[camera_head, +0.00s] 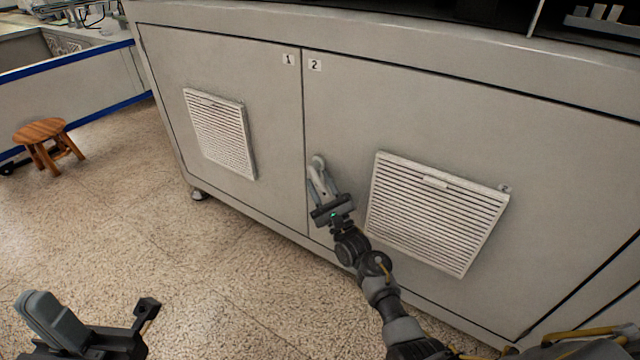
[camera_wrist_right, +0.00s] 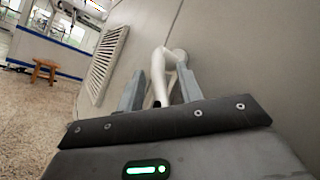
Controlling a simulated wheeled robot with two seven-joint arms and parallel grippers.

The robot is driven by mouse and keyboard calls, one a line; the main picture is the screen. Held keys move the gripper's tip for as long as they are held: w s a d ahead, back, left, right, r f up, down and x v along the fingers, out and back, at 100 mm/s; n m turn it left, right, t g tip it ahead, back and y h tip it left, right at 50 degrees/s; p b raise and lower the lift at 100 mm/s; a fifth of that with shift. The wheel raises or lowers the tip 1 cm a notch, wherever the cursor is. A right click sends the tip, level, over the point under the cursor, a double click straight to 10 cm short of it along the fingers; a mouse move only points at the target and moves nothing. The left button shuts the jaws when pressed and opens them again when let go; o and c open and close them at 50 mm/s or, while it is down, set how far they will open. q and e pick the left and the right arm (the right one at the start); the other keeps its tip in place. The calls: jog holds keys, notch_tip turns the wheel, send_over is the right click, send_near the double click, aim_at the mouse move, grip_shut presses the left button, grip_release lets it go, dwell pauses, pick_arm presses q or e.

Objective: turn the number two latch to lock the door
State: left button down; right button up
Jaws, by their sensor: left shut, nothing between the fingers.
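The number two latch (camera_head: 318,162) is a pale lever with a round pivot, low on the left edge of door 2 (camera_head: 420,120), by the seam with door 1. My right gripper (camera_head: 319,183) is at the latch, with its fingers apart. In the right wrist view, the bent latch handle (camera_wrist_right: 160,75) stands between the two spread fingers of my right gripper (camera_wrist_right: 160,92). I see no firm contact on both sides. The lever's lower end is partly hidden in the head view. My left gripper (camera_head: 50,318) is shut and empty over the floor at the lower left.
Door 1 (camera_head: 270,130) carries a vent grille (camera_head: 220,133). Door 2 has a larger grille (camera_head: 435,212) close to the right of my right gripper. A wooden stool (camera_head: 42,133) stands on the speckled floor at the left. Floor in front of the cabinet is clear.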

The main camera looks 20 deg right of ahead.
jog(key=p+v, duration=0.2)
jog(key=v, duration=0.8)
jog(key=shift+s, duration=0.25)
jog(key=shift+f, duration=0.15)
